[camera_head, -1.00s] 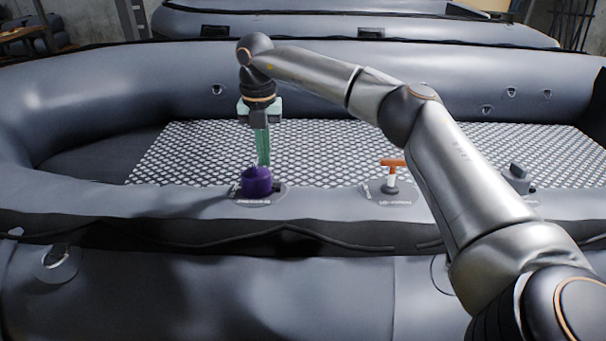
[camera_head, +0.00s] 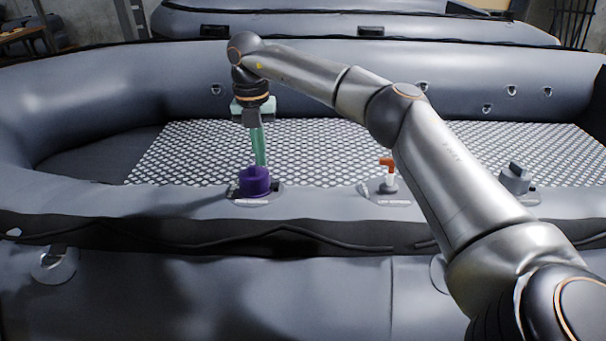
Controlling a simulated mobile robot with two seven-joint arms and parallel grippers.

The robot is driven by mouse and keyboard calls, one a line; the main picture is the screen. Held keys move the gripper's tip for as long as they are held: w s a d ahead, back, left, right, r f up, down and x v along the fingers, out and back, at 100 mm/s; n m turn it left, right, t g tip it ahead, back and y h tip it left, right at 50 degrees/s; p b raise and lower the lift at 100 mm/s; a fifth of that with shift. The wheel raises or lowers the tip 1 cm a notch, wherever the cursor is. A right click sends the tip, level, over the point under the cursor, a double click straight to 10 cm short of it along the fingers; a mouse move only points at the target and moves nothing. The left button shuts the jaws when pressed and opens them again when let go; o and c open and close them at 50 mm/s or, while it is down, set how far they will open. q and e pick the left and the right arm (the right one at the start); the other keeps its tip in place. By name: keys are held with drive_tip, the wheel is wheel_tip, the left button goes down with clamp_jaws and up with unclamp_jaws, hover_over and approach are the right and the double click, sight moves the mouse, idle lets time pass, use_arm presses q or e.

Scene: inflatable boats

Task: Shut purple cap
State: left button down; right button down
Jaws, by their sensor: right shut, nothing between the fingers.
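The purple cap (camera_head: 254,182) sits on its round base on the near tube of the grey inflatable boat (camera_head: 110,205), left of centre. It looks upright; I cannot tell whether it is fully closed. My right gripper (camera_head: 261,162) points down, its green fingers shut and empty, with the tips just behind the cap's top. The cap's edge hides the ends of the fingertips, so I cannot tell whether they touch it. My left gripper is not in view.
An orange-topped valve (camera_head: 388,169) stands on the same tube to the right, beside my right forearm. A grey valve (camera_head: 515,180) stands farther right. A patterned floor panel (camera_head: 330,148) lies behind. Another boat (camera_head: 330,24) is at the back.

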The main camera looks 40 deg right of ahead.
sight(254, 162)
drive_tip(key=r, duration=0.1)
drive_tip(key=a+r, duration=0.1)
drive_tip(key=r, duration=0.1)
drive_tip(key=w+a+r, duration=0.1)
drive_tip(key=r, duration=0.1)
drive_tip(key=shift+a+r, duration=0.1)
drive_tip(key=shift+r, duration=0.1)
drive_tip(key=shift+d+r, duration=0.4)
drive_tip(key=shift+r, duration=0.05)
drive_tip(key=shift+s+d, duration=0.1)
drive_tip(key=shift+f, duration=0.1)
